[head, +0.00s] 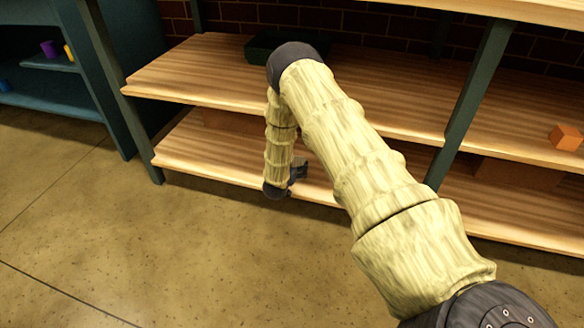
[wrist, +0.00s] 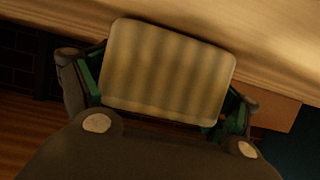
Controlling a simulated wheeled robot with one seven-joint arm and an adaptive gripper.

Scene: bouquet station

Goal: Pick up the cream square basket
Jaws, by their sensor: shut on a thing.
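The cream square basket (wrist: 168,70) fills the middle of the wrist view as a pale tan block with soft vertical bands and rounded corners. It sits slightly tilted between the green-padded fingers of my gripper (wrist: 160,98), one finger at each side. My gripper is shut on it. In the head view, my gripper (head: 298,170) is small and dark at the front edge of the lower shelf (head: 190,150), and the basket cannot be made out there. The basket's underside and contents are hidden.
A wooden upper shelf (head: 190,75) lies above the lower one, with a dark green tray (head: 258,48) at its back, partly behind my arm. Dark posts (head: 470,100) divide the unit. An orange cube (head: 565,137) sits at right. The floor (head: 150,240) in front is clear.

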